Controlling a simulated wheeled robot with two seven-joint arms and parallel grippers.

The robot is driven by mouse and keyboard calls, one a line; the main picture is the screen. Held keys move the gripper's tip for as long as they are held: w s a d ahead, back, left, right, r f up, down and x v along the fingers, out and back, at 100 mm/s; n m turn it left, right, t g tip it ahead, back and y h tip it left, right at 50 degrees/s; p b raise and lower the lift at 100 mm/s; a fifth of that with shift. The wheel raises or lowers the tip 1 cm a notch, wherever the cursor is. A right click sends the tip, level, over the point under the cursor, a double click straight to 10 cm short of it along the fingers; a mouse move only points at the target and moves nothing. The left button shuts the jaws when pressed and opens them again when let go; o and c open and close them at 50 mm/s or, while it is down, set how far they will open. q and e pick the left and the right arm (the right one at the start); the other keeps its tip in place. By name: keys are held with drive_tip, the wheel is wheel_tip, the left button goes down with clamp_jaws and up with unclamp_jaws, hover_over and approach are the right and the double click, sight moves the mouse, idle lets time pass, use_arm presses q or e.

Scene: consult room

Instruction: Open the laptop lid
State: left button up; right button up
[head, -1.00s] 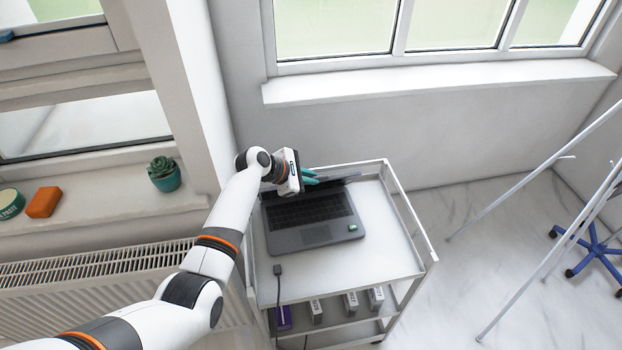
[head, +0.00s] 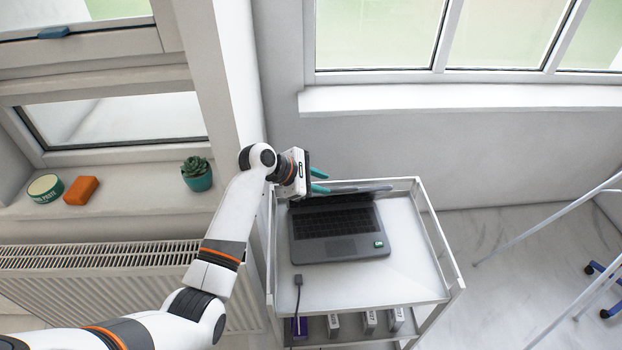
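The laptop (head: 338,233) lies on the top shelf of a white trolley (head: 415,285), keyboard facing up. Its lid (head: 350,189) is raised and seen nearly edge-on at the back of the keyboard. My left gripper (head: 319,180) is at the lid's left end, with its two teal fingers apart. The fingers are empty, and I cannot tell whether one touches the lid. My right gripper is not in view.
A black cable plug (head: 297,280) hangs at the trolley's front left. Several boxes (head: 369,321) stand on the lower shelf. A windowsill on the left holds a potted succulent (head: 197,175), an orange block (head: 81,190) and a round tin (head: 45,188). Pale stand poles (head: 540,230) are at right.

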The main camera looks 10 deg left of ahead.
use_arm(q)
drive_tip(key=v, duration=0.4)
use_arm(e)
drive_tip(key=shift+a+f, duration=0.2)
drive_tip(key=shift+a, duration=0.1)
